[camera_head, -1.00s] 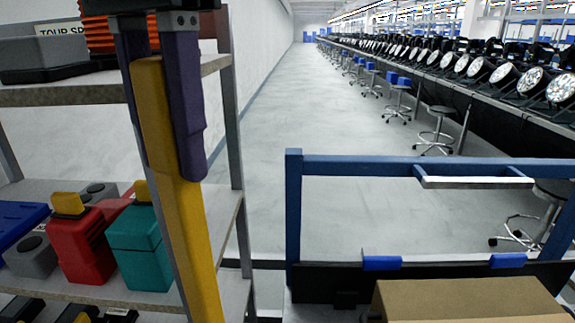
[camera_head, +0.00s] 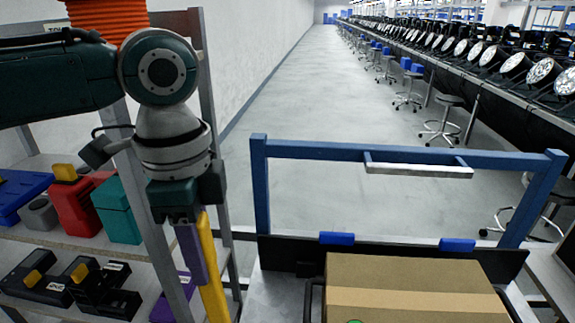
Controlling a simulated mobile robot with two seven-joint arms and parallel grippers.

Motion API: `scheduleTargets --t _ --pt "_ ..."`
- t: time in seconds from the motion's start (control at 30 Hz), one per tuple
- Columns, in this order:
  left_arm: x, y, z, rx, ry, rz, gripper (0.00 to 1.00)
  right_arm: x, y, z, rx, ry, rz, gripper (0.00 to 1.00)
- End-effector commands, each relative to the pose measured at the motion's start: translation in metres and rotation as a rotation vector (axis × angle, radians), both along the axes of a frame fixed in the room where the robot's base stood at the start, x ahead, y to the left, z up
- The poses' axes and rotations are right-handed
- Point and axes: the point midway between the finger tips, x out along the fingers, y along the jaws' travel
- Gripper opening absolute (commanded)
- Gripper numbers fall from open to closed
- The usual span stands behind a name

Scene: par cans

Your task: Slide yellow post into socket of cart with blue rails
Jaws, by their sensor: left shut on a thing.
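My left gripper (camera_head: 190,235) hangs downward from my arm at the left, with purple fingers. It is shut on the upright yellow post (camera_head: 212,285), whose lower end runs out of the bottom of the picture. The cart's blue rails (camera_head: 310,149) form a frame at the right of the post, with an upright (camera_head: 261,190) on the near left. The post is left of this upright and looks apart from it. I cannot make out the socket. My right gripper is not in view.
A shelf rack (camera_head: 222,190) with red, teal and black cases stands close at the left, behind my arm. Open floor (camera_head: 320,100) stretches beyond, with stools at the right.

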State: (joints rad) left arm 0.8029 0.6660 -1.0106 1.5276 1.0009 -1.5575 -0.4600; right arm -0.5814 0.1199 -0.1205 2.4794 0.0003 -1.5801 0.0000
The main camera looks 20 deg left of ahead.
Motion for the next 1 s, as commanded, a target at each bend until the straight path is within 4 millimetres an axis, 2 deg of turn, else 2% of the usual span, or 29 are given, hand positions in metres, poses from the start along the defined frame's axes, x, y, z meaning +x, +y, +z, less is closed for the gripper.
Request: scheduleTargets --t 0.1,0.2,0.47,1.0 --pt "-0.006 0.008 -0.017 0.006 0.002 -0.109 0.0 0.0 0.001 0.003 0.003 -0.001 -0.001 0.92" --pt "-0.008 0.012 -0.025 0.011 0.0 -0.163 0.0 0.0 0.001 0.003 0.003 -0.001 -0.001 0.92" --pt "-0.008 0.013 -0.034 0.012 -0.002 -0.185 0.0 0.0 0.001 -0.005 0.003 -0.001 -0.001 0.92" --pt "-0.008 0.013 -0.065 0.013 -0.002 -0.183 0.0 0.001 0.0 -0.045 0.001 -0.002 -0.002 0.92"
